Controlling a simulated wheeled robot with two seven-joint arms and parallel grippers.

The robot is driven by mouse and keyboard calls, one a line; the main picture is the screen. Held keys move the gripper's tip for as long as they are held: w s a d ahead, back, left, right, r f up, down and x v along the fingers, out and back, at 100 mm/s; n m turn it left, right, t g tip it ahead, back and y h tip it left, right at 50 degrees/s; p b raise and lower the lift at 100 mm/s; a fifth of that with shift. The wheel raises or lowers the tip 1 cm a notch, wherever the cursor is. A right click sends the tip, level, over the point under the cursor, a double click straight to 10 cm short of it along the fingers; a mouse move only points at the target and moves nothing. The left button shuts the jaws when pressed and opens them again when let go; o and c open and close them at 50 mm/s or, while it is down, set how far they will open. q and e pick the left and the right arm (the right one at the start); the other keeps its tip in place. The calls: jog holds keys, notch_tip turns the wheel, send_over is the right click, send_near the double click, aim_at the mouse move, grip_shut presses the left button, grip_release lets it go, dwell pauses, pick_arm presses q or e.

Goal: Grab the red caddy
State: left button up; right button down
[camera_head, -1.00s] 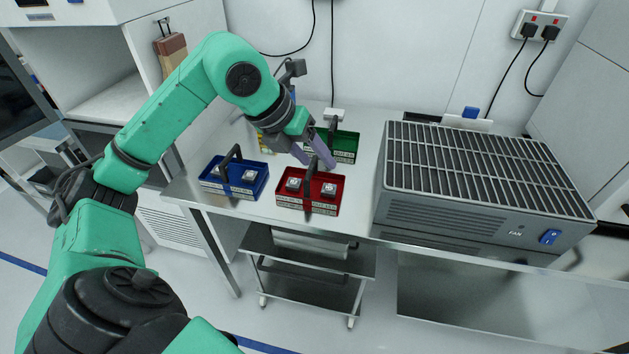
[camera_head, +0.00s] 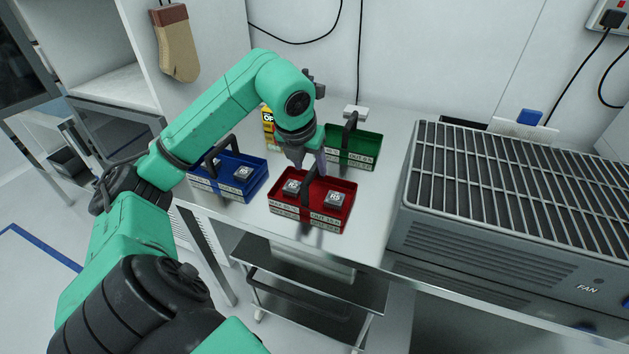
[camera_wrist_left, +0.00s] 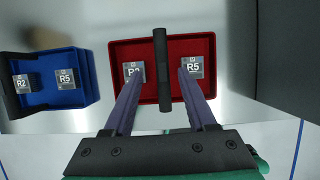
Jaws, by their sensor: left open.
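The red caddy (camera_head: 314,216) sits on the metal bench with its black handle upright across the middle. It holds two dark square parts, one on each side of the handle. My left gripper (camera_head: 312,160) is just above the caddy's handle. In the left wrist view, the red caddy (camera_wrist_left: 206,46) lies below my left gripper (camera_wrist_left: 163,86). Its purple fingers are open, one on each side of the black handle (camera_wrist_left: 163,60). I cannot tell whether they touch it. My right gripper is not in view.
A blue caddy (camera_head: 251,186) stands to the left and a green caddy (camera_head: 368,149) behind. A yellow box (camera_head: 268,127) is at the back. A large grey fan unit (camera_head: 500,190) stands to the right. A cart (camera_head: 310,285) is under the bench front.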

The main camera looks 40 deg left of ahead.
pick_arm(q)
jog(key=p, duration=0.2)
send_over(315, 193)
notch_tip(315, 193, down, 6)
jog(key=shift+f, duration=0.1)
grip_shut()
